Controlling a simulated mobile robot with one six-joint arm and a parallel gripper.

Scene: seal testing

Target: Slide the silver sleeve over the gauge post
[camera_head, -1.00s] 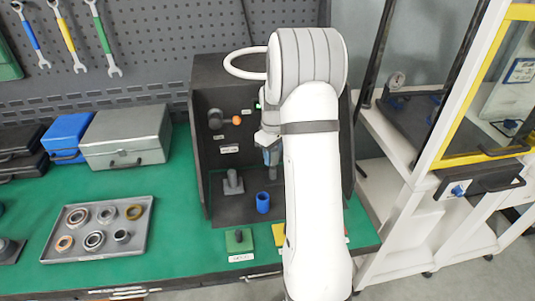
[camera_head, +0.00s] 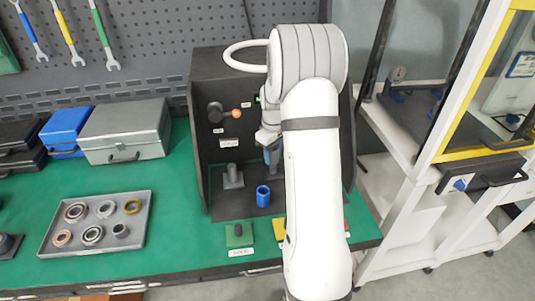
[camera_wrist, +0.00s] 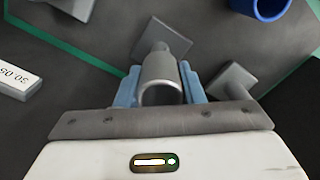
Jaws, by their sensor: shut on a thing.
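My gripper (camera_wrist: 160,92) is shut on the silver sleeve (camera_wrist: 161,68), its blue fingertips on either side of it. The sleeve's open end faces the wrist camera. Another grey square plate (camera_wrist: 238,78) is at the right. In the head view, my gripper (camera_head: 271,156) is inside the dark booth, and my arm hides part of it. A grey post on a square base (camera_head: 233,177) stands to its left.
A blue cup (camera_head: 263,196) stands near the gripper; it also shows in the wrist view (camera_wrist: 258,6). A dark three-sided booth (camera_head: 203,110) surrounds the work area. A grey tray (camera_head: 137,238) of rings lies to the left. A green block (camera_head: 239,235) is in front.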

